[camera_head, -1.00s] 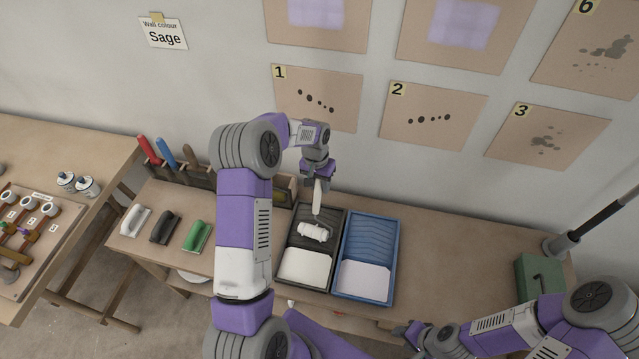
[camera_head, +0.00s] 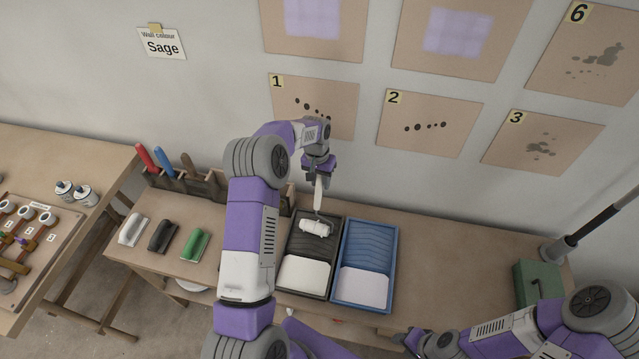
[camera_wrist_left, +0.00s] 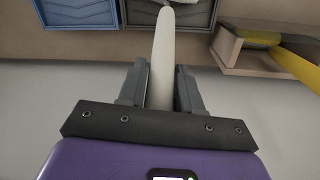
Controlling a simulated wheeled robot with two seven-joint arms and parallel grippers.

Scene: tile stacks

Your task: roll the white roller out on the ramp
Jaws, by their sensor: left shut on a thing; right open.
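The white roller (camera_head: 316,228) lies on the ribbed ramp of the dark paint tray (camera_head: 285,259), above the tray's pale paint well (camera_head: 305,274). My left gripper (camera_head: 319,178) is shut on the roller's white handle (camera_head: 318,195), which stands roughly upright over the tray.
A blue tray (camera_head: 393,262) stands right beside the dark one. White, black and green-handled tools (camera_head: 196,244) lie at the left of the table. A rack (camera_head: 205,186) holds handled tools behind them. A green box (camera_head: 538,284) stands at the right. The table between is clear.

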